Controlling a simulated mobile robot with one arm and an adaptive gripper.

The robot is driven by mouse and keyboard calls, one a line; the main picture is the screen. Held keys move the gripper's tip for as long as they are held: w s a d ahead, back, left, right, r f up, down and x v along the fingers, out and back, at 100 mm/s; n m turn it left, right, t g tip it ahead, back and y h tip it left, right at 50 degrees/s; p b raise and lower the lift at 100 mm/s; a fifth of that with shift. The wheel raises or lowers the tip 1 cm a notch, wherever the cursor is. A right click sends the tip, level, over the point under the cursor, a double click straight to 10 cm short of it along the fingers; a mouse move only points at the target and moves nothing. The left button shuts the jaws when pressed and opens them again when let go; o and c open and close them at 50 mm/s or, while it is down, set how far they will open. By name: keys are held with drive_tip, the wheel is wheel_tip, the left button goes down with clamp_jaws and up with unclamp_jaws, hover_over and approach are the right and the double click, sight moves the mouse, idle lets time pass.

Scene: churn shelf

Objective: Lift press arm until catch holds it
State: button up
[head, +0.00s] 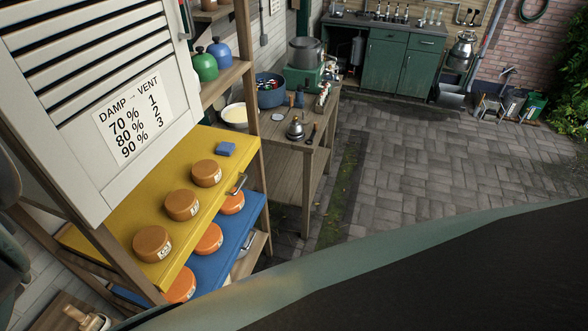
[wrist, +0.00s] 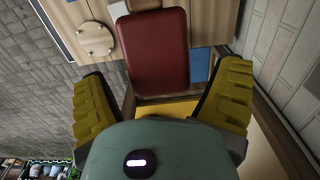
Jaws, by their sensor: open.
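A dark red, block-shaped part with rounded edges (wrist: 155,52) shows in the wrist view, beyond and between the fingers of my gripper (wrist: 162,80). It may be the grip of the press arm, but I cannot tell for sure. The two ridged yellow-green fingers are spread wide, with a gap on each side of the red part. I see no contact. The catch cannot be made out in either view. My gripper's fingers do not show in the head view.
In the head view a shelf holds a yellow board (head: 215,147) and a blue board (head: 247,212) with orange cheeses. A white louvred door (head: 160,60) hangs close at upper left. A wooden bench (head: 300,155) stands behind. The paved floor (head: 430,160) at right is clear.

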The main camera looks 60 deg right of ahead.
drive_tip(key=shift+c, duration=0.3)
drive_tip(key=c, duration=1.3)
drive_tip(key=shift+o, duration=0.2)
drive_tip(key=shift+s+a+r+h+p, duration=0.15)
drive_tip(key=shift+a+r+p, duration=0.1)
drive_tip(key=shift+r, duration=0.5)
drive_tip(key=shift+w+a+r+h+p, duration=0.15)
drive_tip(key=shift+r+p, duration=0.1)
drive_tip(key=shift+r, duration=0.45)
drive_tip(key=shift+s, duration=0.1)
drive_tip(key=o, duration=1.3)
drive_tip(key=shift+s+a+r, duration=0.1)
drive_tip(key=shift+a+r, duration=0.05)
drive_tip(key=shift+r, duration=3.55)
